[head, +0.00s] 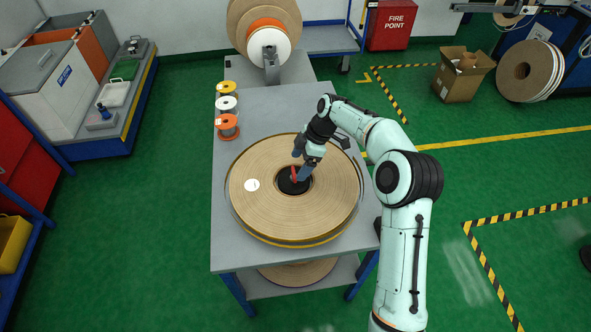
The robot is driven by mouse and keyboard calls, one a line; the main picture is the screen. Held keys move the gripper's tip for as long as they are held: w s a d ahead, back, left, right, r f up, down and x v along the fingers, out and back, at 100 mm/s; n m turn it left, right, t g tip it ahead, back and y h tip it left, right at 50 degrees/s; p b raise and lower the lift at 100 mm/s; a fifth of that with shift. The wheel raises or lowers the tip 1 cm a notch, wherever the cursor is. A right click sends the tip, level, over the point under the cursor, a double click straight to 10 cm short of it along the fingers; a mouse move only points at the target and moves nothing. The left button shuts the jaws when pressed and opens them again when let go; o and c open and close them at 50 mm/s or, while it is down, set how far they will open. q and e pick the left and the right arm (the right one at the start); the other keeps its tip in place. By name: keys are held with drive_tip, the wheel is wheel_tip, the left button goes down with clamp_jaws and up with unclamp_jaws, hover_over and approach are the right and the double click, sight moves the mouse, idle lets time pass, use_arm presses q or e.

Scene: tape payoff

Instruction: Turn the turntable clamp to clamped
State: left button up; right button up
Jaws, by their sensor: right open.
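A large brown reel (262,207) lies flat on the grey table. At its centre is a black hub (288,188), the turntable clamp, with a small red handle (293,174) standing on it. My right gripper (300,168) is over the hub, open, with its blue fingertips close to the red handle. I cannot tell whether the fingers touch the handle. The gripper hides part of the hub's far right side. My left gripper is not in view.
Three small spools, yellow, white and orange (227,126), stand along the left edge of the grey table (228,246). A large upright reel (264,22) stands behind. The green floor is open at right, near a cardboard box (456,84).

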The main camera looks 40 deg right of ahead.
sight(294, 172)
drive_tip(key=shift+x, duration=1.85)
drive_tip(key=c, duration=1.1)
drive_tip(key=shift+o, duration=0.2)
